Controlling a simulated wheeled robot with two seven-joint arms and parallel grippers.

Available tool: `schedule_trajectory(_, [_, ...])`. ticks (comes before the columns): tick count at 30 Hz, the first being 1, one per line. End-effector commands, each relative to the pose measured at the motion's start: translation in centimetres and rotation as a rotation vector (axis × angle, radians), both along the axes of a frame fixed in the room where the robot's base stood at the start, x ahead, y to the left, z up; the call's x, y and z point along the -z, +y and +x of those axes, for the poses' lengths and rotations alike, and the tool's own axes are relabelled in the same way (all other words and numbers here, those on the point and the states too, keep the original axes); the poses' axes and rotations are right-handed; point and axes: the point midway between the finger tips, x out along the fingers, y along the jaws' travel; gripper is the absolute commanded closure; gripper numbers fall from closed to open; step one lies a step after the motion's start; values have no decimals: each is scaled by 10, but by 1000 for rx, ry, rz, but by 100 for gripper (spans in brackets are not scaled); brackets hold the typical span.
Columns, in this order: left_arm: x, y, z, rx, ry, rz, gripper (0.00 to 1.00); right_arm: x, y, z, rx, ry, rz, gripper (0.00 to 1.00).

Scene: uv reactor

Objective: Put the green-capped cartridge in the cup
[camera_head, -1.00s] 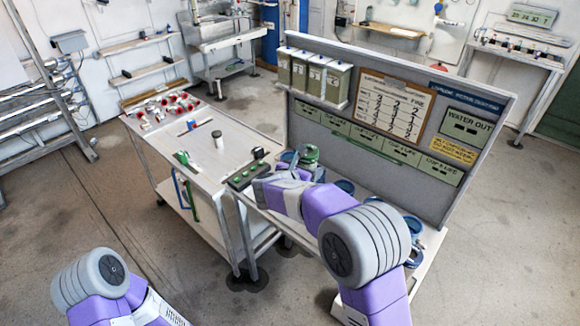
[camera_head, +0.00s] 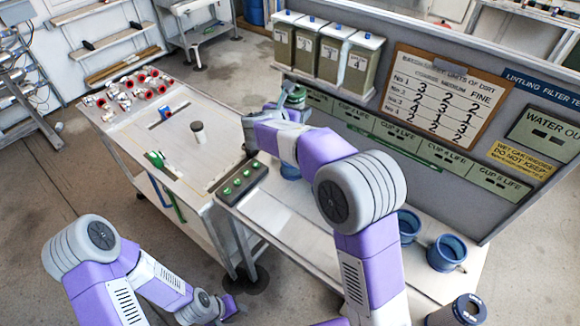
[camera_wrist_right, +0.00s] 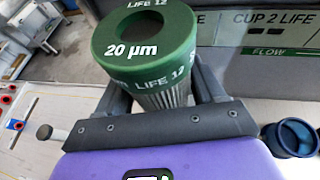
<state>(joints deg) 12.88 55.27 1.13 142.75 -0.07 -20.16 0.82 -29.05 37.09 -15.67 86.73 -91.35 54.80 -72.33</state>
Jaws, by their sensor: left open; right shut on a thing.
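The green-capped cartridge (camera_wrist_right: 150,50) fills the top of the right wrist view. Its cap reads "20 µm" and "LIFE 12", and pale pleats show below it. My right gripper (camera_wrist_right: 165,92) is shut on it, and the cartridge is tilted in that view. In the head view the green cap (camera_head: 297,95) shows at the back panel, past my right gripper (camera_head: 284,112). Blue cups (camera_head: 408,229) (camera_head: 447,253) stand on the bench to the right, and another (camera_head: 290,171) is partly hidden by my right arm. My left gripper (camera_head: 232,308) is low at the bottom, open and empty.
The grey panel (camera_head: 455,190) carries cup signs and a clipboard (camera_head: 437,92). A green-button box (camera_head: 240,180) sits at the bench's left end. The left cart (camera_head: 205,165) holds red-ended parts and a small dark-topped cylinder (camera_head: 198,132). A dark blue-topped container (camera_head: 465,310) stands at bottom right.

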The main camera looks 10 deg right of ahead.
Motion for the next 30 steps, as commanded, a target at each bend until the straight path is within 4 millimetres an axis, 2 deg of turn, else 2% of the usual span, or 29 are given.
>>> schedule_trajectory(1, [14, 0, 0, 0, 0, 0, 57, 14, 0, 0, 0, -1, -1, 66])
schedule_trajectory(7, [40, 0, 0, 0, -1, 0, 57, 39, 0, 0, 0, -1, -1, 66])
schedule_trajectory(11, [46, 0, 0, 0, -1, 0, 57, 48, 0, 0, 0, 1, -1, 66])
schedule_trajectory(18, [60, 0, 1, 0, -1, 0, 57, 87, 0, 0, 0, 3, -2, 66])
schedule_trajectory(23, [64, 0, 1, 0, -1, 0, 57, 101, 0, 0, -1, 3, -2, 66])
schedule_trajectory(30, [78, 0, 1, 0, -1, 0, 57, 140, 0, 0, -1, 4, -2, 66])
